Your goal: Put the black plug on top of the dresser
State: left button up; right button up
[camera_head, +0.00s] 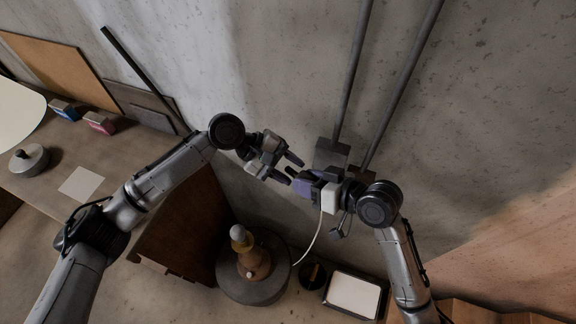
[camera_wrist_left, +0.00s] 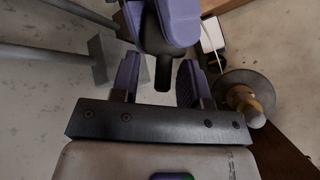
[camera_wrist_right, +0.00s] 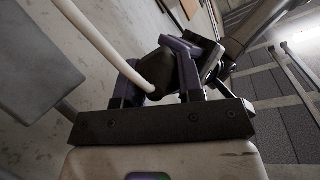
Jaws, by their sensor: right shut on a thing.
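The black plug (camera_wrist_right: 163,76) with a thick pale cable sits between the fingers of my right gripper (camera_wrist_right: 160,72), which is shut on it. In the left wrist view the plug (camera_wrist_left: 155,45) shows as a dark piece between purple right fingers. My left gripper (camera_wrist_left: 160,82) is open and empty, its fingertips close to the plug's end; I cannot tell if they touch. In the head view my left gripper (camera_head: 288,168) and right gripper (camera_head: 303,184) face each other before the wall. The wooden dresser (camera_head: 130,160) stands at the left.
On the dresser are a lidded pot (camera_head: 28,160), a pale sheet (camera_head: 81,183), and a blue block (camera_head: 64,110) and pink block (camera_head: 99,123). A grey wall box (camera_head: 330,152) with conduits is behind the grippers. A round stand (camera_head: 252,292) holds a bottle-like object below.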

pick_arm(q)
jog(key=c, duration=0.5)
pick_arm(e)
jog(key=o, duration=1.1)
jog(key=shift+c, duration=0.2)
